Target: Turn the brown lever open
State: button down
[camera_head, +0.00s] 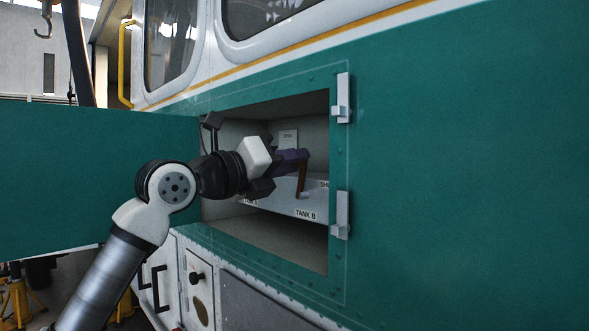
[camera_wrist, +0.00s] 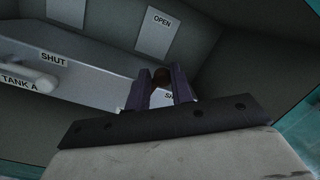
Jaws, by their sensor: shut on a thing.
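The brown lever (camera_head: 302,180) shows in the head view inside the open compartment, above the "TANK B" label, with its arm hanging down. My gripper (camera_head: 303,158) reaches into the compartment from the left and is shut on the lever's upper end. In the wrist view, my gripper's purple fingers (camera_wrist: 161,84) close around the brown lever (camera_wrist: 161,76), of which only a small dark part shows between them. A partly hidden label starting with "SH" lies just behind the fingers. An "OPEN" label is on the back wall above.
A white handle (camera_wrist: 12,84) by "TANK A" and "SHUT" labels is at the left in the wrist view. The compartment's frame (camera_head: 337,270) surrounds my arm closely. The open green door (camera_head: 90,185) stands at the left. Latches (camera_head: 341,215) are on the right edge.

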jog(key=shift+w+a+f+n, duration=0.1)
jog(key=shift+w+n, duration=0.1)
jog(key=shift+n, duration=0.3)
jog(key=shift+w+f+n, duration=0.1)
jog(key=shift+w+n, duration=0.05)
jog(key=shift+n, duration=0.35)
jog(key=c, duration=1.3)
grip_release()
jog(key=shift+r, duration=0.1)
jog(key=shift+a, duration=0.1)
jog(key=b+v, duration=0.4)
jog(key=v, duration=0.9)
jog(key=shift+s+a, duration=0.2)
jog(key=shift+s, duration=0.1)
